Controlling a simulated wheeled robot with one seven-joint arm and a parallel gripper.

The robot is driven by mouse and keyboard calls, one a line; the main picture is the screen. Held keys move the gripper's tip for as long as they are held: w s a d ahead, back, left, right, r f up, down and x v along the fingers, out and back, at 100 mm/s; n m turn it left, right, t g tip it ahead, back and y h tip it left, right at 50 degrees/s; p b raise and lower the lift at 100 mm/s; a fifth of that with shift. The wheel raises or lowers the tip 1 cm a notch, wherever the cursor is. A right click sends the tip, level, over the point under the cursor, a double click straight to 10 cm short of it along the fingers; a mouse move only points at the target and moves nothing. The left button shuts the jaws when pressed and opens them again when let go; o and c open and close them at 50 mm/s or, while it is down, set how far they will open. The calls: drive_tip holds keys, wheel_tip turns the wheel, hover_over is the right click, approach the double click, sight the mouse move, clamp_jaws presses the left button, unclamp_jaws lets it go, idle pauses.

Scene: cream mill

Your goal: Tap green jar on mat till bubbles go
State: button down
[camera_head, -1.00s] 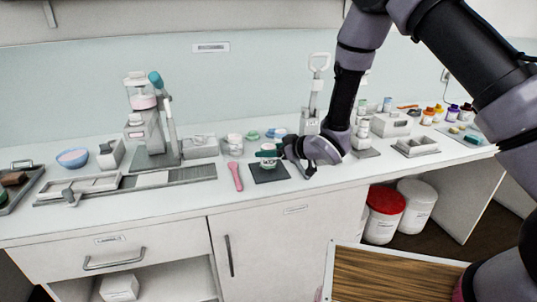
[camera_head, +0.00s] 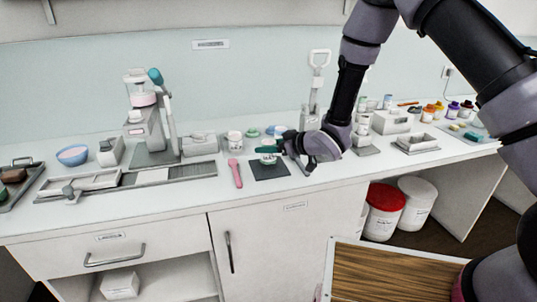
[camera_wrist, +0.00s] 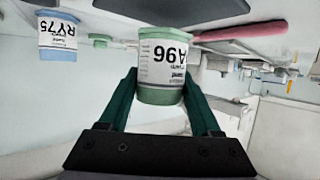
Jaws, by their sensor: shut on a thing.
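The green jar (camera_wrist: 163,70), a small clear tub with pale green contents and a white label, is between the two dark green fingers of my gripper (camera_wrist: 162,100). The label reads upside down in the wrist view. In the head view the jar (camera_head: 268,158) is over the dark mat (camera_head: 270,173), and my gripper (camera_head: 270,149) reaches it from the right, shut on it. The mat also shows at the top of the wrist view (camera_wrist: 185,8). The jar looks slightly above the mat, but the gap is hard to judge. Bubbles cannot be made out.
A pink spatula (camera_head: 235,173) lies left of the mat. A white-labelled jar (camera_head: 234,140), a green lid (camera_head: 253,132) and a blue-topped item (camera_head: 277,131) stand behind. A lever press (camera_head: 312,95) stands behind my gripper. The counter front of the mat is clear.

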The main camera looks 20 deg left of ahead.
wheel_tip(320, 180, down, 3)
drive_tip(key=shift+r, duration=0.2)
unclamp_jaws()
drive_tip(key=shift+r, duration=0.1)
drive_tip(key=shift+r, duration=2.9)
